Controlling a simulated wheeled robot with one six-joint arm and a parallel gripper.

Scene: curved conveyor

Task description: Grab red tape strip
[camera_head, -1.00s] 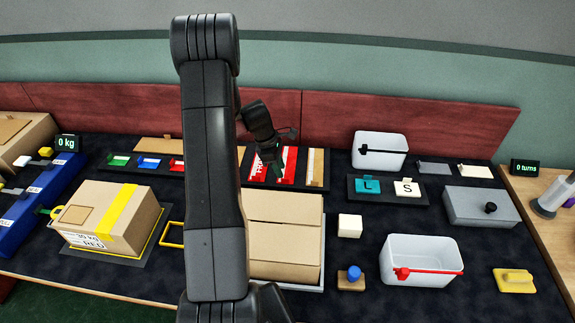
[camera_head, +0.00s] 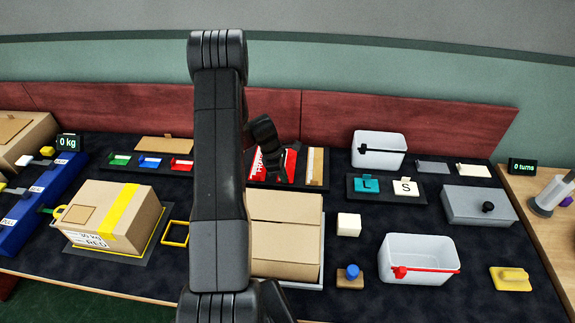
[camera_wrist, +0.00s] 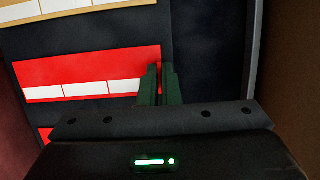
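A red strip with white blocks (camera_head: 291,163) lies on a dark tray at the back, right of my arm in the head view. In the wrist view the red strip (camera_wrist: 100,66) lies to the left of my fingers, its right end at the fingertips. My gripper (camera_wrist: 160,72) has two dark green fingers close together with a narrow gap. Some red shows between the tips, but whether they press on the strip is unclear. In the head view my gripper's dark end covers the strip's middle, and its fingertips are hard to make out.
A tan strip (camera_head: 315,166) lies right of the red one. A second tray at left holds green (camera_head: 119,160), blue (camera_head: 150,162) and red (camera_head: 182,164) pieces. The back wall panel (camera_head: 400,122) is close behind.

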